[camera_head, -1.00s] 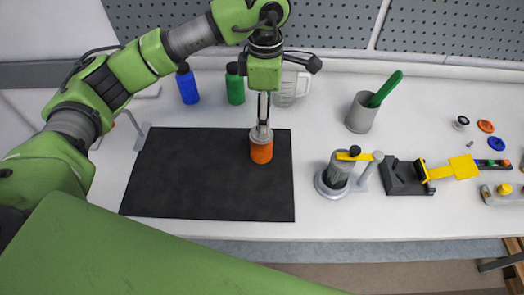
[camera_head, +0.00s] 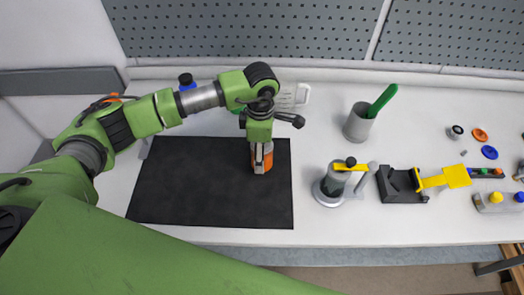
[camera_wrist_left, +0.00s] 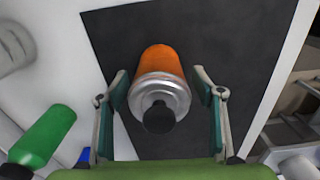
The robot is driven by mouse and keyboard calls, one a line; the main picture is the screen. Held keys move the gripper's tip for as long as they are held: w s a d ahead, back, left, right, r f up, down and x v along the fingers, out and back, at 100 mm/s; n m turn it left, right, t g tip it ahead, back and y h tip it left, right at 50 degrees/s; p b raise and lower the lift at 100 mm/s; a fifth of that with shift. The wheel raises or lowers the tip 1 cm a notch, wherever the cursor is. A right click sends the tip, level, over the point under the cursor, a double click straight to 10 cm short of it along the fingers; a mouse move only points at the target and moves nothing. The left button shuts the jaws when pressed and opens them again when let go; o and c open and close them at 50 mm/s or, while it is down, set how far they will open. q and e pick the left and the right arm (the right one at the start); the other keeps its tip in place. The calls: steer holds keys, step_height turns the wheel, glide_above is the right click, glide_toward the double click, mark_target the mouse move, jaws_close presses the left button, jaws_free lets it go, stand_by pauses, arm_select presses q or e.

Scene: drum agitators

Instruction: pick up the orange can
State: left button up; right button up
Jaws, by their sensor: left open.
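The orange can (camera_wrist_left: 158,60) has a silver top and a black knob or cap, and stands on the black mat (camera_head: 200,195) near its right side. My left gripper (camera_head: 262,162) is lowered over the can from above. In the left wrist view the fingers of this gripper (camera_wrist_left: 164,88) are open, one on each side of the can, with small gaps. In the head view the fingers hide part of the can. My right gripper is not in view.
A blue bottle (camera_head: 187,82) stands behind my left arm. A green bottle (camera_wrist_left: 43,137) shows in the wrist view. To the right are a grey cup (camera_head: 358,124) with a green scoop, a round metal stand (camera_head: 328,194) and a black holder (camera_head: 402,186). The mat's left part is clear.

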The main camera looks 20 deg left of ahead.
arm_select(q)
steer(key=shift+f, duration=1.15)
steer(key=c, duration=1.3)
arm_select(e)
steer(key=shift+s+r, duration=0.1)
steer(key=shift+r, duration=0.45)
arm_select(q)
steer(key=shift+r, duration=0.1)
steer(key=shift+w+r, duration=0.1)
steer(key=shift+r, duration=0.25)
step_height(320, 180, up, 2)
steer(key=shift+r+b, duration=0.15)
steer(key=shift+b, duration=0.3)
steer(key=s+d+r+b, duration=0.2)
steer(key=s+r, duration=0.1)
steer(key=s, duration=0.1)
steer(key=s+d+r+b, duration=0.2)
steer(key=s+r, duration=0.1)
steer(key=s, duration=0.1)
steer(key=s+d+r+b, duration=0.2)
steer(key=s+d+r, duration=0.1)
steer(key=s+r, duration=0.1)
steer(key=shift+s+d, duration=0.1)
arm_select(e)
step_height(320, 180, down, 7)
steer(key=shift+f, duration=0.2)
